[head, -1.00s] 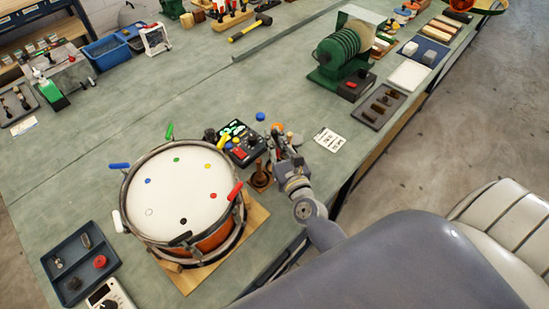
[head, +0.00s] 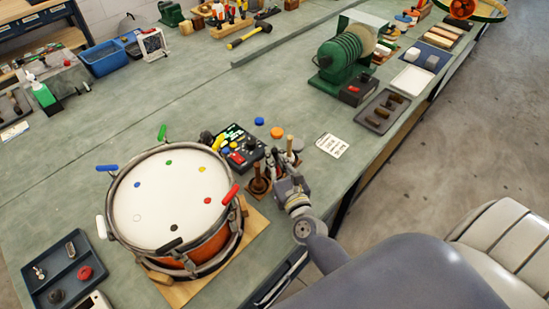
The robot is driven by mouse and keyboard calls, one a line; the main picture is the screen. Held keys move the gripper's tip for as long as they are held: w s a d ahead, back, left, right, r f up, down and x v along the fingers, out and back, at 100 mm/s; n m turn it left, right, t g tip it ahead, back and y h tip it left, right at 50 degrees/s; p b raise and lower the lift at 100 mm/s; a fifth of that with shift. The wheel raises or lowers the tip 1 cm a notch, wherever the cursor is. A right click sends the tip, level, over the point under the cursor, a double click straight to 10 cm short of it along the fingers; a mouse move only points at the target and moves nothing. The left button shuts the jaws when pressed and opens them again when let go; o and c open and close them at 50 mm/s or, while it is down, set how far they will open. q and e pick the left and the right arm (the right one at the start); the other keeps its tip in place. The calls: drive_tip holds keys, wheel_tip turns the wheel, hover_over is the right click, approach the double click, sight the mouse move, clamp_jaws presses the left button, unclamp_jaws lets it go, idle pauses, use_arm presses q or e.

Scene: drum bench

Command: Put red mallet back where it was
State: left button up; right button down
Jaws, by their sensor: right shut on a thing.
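My right gripper (head: 284,167) is at the bench's front edge, right of the drum (head: 160,203), beside a dark brown upright stand (head: 258,184). It is shut on a slim upright piece with a pale wooden tip (head: 290,145). The fingers and wrist hide most of this piece, and I cannot make out a red head on it. A red handle (head: 230,194) sticks out at the drum's right rim, apart from the gripper. My left gripper is not in view.
A black control box with coloured buttons (head: 238,147) stands close behind the gripper. A white card (head: 332,145) lies to the right. A green machine (head: 342,57) stands farther back.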

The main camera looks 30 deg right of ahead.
drive_tip(key=c, duration=1.6)
unclamp_jaws()
drive_tip(key=shift+f, duration=0.15)
drive_tip(key=shift+c, duration=0.2)
drive_tip(key=shift+r+p, duration=0.25)
drive_tip(key=shift+p, duration=0.05)
drive_tip(key=s+b, duration=0.1)
drive_tip(key=s, duration=0.2)
drive_tip(key=s+a+b, duration=0.1)
drive_tip(key=s, duration=0.3)
drive_tip(key=s+b, duration=0.1)
drive_tip(key=s, duration=0.2)
drive_tip(key=shift+s+a+f, duration=0.2)
drive_tip(key=shift+s, duration=0.15)
drive_tip(key=shift+s+r+b, duration=0.15)
drive_tip(key=shift+s+b, duration=0.15)
drive_tip(key=shift+s, duration=0.3)
drive_tip(key=shift+a, duration=0.1)
